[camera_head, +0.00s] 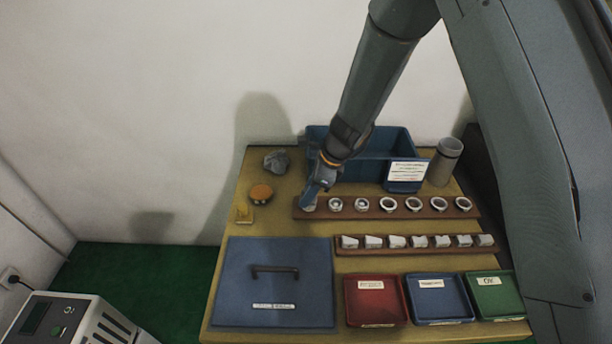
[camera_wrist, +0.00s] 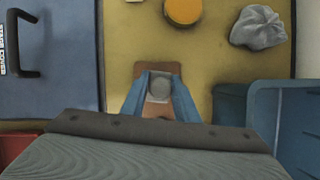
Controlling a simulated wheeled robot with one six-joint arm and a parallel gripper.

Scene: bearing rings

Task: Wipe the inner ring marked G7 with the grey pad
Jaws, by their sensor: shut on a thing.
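My gripper (camera_wrist: 159,90) points down at the left end of the brown rack (camera_head: 424,214). Its fingers are shut on a pale grey round piece (camera_wrist: 159,88), which also shows at the fingertips in the head view (camera_head: 308,204). The piece is at the rack's end; I cannot tell whether it is a ring or a pad, or whether it touches the rack. Several metal rings (camera_head: 388,204) stand in a row to its right. No G7 mark is readable. A crumpled grey lump (camera_head: 277,161) lies behind left, also in the wrist view (camera_wrist: 258,27); it looks like cloth.
A round orange thing (camera_head: 261,193) and a small yellow block (camera_head: 243,213) lie left of the rack. A blue bin (camera_head: 349,166) and grey cylinder (camera_head: 446,162) stand behind. In front are a row of pale pieces (camera_head: 396,242), a blue handled cover (camera_head: 272,300) and red, blue and green trays (camera_head: 376,299).

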